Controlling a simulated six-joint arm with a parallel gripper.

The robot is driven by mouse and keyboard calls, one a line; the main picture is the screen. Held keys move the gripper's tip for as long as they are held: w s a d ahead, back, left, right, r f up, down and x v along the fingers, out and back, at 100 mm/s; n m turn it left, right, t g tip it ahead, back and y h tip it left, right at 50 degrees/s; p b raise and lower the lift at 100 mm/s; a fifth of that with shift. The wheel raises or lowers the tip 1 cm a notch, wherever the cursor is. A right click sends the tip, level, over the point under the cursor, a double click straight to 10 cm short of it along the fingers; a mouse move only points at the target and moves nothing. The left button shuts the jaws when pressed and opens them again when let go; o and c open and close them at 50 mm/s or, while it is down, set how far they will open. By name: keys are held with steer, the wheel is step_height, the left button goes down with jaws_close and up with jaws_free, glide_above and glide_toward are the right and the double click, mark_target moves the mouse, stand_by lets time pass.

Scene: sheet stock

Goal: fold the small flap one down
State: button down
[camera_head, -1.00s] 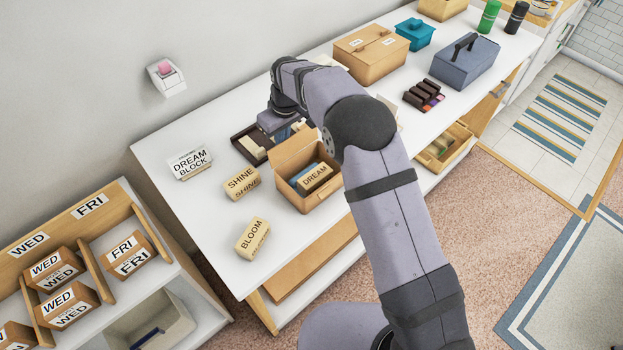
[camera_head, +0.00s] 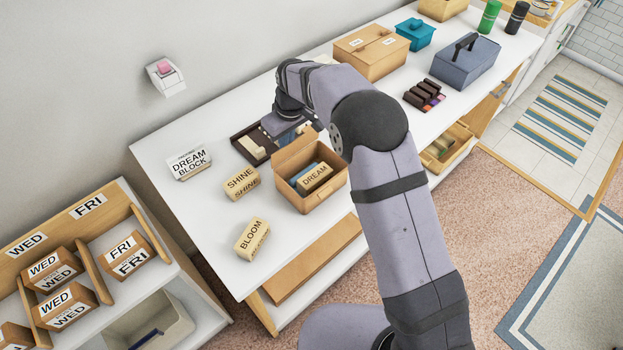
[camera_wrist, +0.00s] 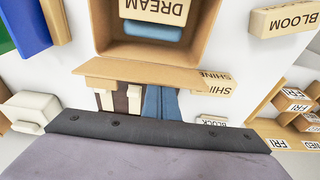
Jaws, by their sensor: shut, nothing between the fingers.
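An open cardboard box (camera_head: 322,199) stands on the white counter, with a block marked DREAM (camera_head: 314,178) and a blue item inside. Its far-side flap (camera_head: 295,150) stands up; in the wrist view the flap (camera_wrist: 140,73) runs along the box edge nearest my gripper. I cannot tell which flap is flap one. My gripper (camera_head: 277,123) is shut and empty, over the dark tray behind the box. In the wrist view its dark front edge (camera_wrist: 155,129) lies just below the flap, with a gap between. Its fingertips are not clearly seen.
The dark tray (camera_head: 246,151) holds pale blocks. SHINE (camera_head: 241,183) and BLOOM (camera_head: 252,238) blocks and a DREAM BLOCK sign (camera_head: 190,163) stand left of the box. A larger closed box (camera_head: 371,55) and a blue-grey toolbox (camera_head: 464,66) stand farther right.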

mark_target(290, 144)
steer(key=shift+s+d+f+b, duration=0.35)
steer(key=shift+s+d+b, duration=0.2)
steer(key=shift+s+d, duration=0.05)
steer(key=shift+r, duration=0.1)
steer(key=shift+s+d+r+p, duration=0.15)
steer(key=shift+r+p, duration=1.7)
steer(key=shift+r, duration=0.65)
steer(key=shift+r+p, duration=0.35)
steer(key=shift+r, duration=0.15)
step_height(290, 144, up, 10)
steer(key=s+d+p, duration=0.1)
steer(key=p, duration=0.5)
steer(key=shift+p, duration=0.3)
